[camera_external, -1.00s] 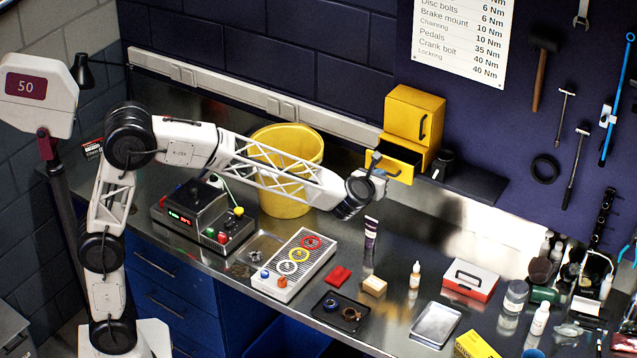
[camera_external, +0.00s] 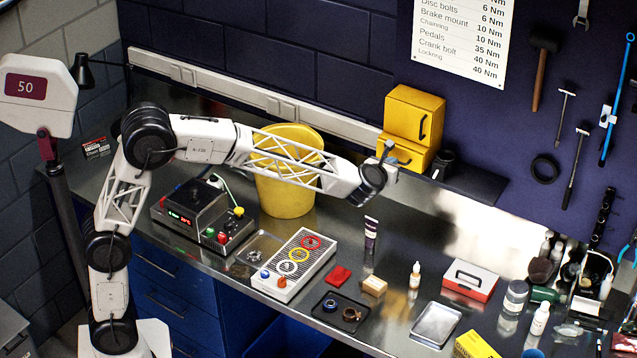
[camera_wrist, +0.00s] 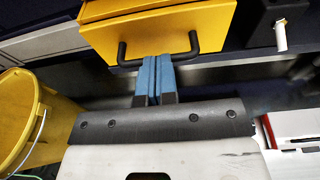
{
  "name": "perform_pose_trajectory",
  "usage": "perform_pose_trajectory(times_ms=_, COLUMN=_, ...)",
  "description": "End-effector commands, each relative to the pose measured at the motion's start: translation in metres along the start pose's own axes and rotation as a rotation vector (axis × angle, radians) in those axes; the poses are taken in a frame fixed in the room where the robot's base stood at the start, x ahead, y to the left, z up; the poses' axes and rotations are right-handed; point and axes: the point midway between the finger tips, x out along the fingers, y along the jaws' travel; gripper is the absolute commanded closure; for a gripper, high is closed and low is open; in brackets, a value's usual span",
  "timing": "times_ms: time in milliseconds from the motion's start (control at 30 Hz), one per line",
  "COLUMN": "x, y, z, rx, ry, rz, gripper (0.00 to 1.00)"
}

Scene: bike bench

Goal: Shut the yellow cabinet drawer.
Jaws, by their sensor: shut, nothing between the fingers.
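The yellow cabinet (camera_external: 414,116) stands on the shelf at the back of the bench, with a closed door above. In the external view my gripper (camera_external: 389,158) is in front of the drawer.
A yellow bucket (camera_external: 284,190) stands left of my gripper, under my forearm. A tube (camera_external: 371,232) stands below my wrist. A red-and-white case (camera_external: 470,280) lies to the right.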

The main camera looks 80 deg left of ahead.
Motion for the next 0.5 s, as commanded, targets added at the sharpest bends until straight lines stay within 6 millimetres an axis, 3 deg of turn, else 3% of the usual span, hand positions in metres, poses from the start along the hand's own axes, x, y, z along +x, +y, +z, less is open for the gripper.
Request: perform_pose_trajectory(times_ms=500, x=0.0055, y=0.001, z=0.0064, rx=-0.003, ry=-0.007, rz=0.001, gripper=1.0)
